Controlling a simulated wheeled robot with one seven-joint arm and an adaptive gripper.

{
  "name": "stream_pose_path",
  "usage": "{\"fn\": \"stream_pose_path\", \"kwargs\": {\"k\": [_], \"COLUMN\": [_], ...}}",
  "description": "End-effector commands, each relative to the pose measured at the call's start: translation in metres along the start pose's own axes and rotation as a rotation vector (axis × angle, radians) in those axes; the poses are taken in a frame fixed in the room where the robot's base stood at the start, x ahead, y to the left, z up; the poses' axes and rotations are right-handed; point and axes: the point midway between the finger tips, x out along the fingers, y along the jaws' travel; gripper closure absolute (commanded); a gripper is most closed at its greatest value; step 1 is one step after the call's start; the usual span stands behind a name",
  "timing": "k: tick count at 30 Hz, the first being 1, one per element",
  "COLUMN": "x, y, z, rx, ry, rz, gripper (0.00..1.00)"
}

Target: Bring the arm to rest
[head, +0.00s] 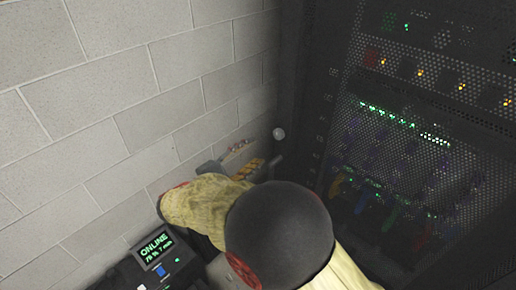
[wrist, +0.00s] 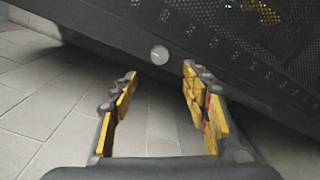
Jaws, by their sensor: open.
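My gripper (head: 255,160) is at the end of my arm in the middle of the head view, between the block wall and the dark rack. In the wrist view my gripper (wrist: 158,88) shows two yellow-padded fingers spread apart, with nothing between them. A round pale knob (wrist: 159,54) on the rack's dark edge lies beyond the fingertips, apart from them. The knob also shows in the head view (head: 279,134), just past the gripper. My own arm hides part of the gripper in the head view.
The dark perforated rack (head: 400,95) with several coloured lights fills the right side. The pale block wall (head: 120,90) fills the left. A small device with a green "ONLINE" screen (head: 154,247) is at lower left. The gap between wall and rack is narrow.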

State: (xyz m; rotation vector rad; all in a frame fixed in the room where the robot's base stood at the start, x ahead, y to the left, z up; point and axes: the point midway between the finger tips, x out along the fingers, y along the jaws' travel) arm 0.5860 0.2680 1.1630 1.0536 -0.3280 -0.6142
Motion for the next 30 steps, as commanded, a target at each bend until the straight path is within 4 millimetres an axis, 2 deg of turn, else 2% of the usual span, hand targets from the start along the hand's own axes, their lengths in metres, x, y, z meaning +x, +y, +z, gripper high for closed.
{"fn": "stream_pose_path", "kwargs": {"k": [17, 19, 20, 23, 25, 27, 30], "x": [-0.004, -0.004, -0.004, -0.007, -0.012, -0.022, -0.031], "y": [0.0, -0.006, -0.013, -0.053, -0.087, -0.117, -0.149], "z": [0.0, -0.006, -0.008, -0.008, -0.002, 0.014, 0.048], "rx": [-0.007, -0.032, -0.042, -0.096, -0.131, -0.142, -0.107], "ry": [0.0, 0.021, 0.03, 0.051, 0.068, 0.087, 0.098], "rz": [0.0, -0.021, -0.047, -0.148, -0.252, -0.381, -0.577], "gripper": [0.53, 0.53, 0.53, 0.53, 0.53, 0.53, 0.53]}}
